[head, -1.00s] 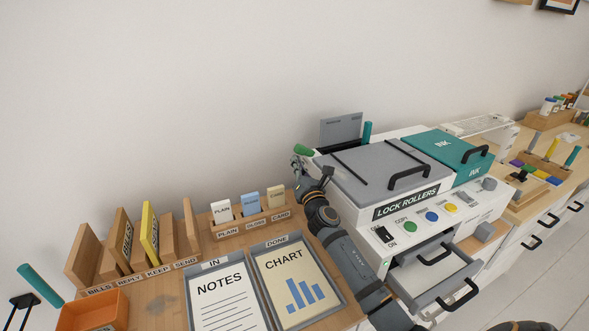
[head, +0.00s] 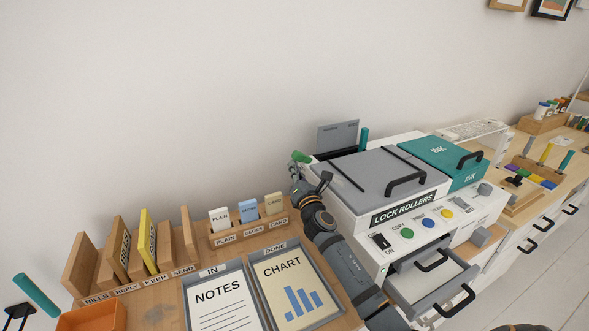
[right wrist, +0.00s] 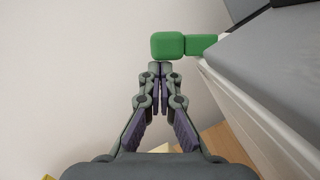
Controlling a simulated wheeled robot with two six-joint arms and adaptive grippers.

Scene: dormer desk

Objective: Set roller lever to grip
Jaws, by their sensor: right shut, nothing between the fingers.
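The roller lever is a green handle (head: 301,157) at the back left corner of the grey-lidded printer labelled LOCK ROLLERS (head: 385,176). In the right wrist view its blocky green end (right wrist: 168,45) and a thinner green stem reach left from the printer's side. My right gripper (head: 296,174) is at the printer's left side, just below the lever. In the right wrist view its fingertips (right wrist: 160,68) are together and empty, right at the lever's lower edge. I cannot tell whether they touch it. No grip marking is readable. My left gripper does not show.
The printer's front drawer (head: 432,280) stands open. Left of my right arm are the IN tray (head: 214,272), the DONE tray (head: 274,249) and a card rack (head: 250,230). A wooden sorter (head: 92,265) stands farther left.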

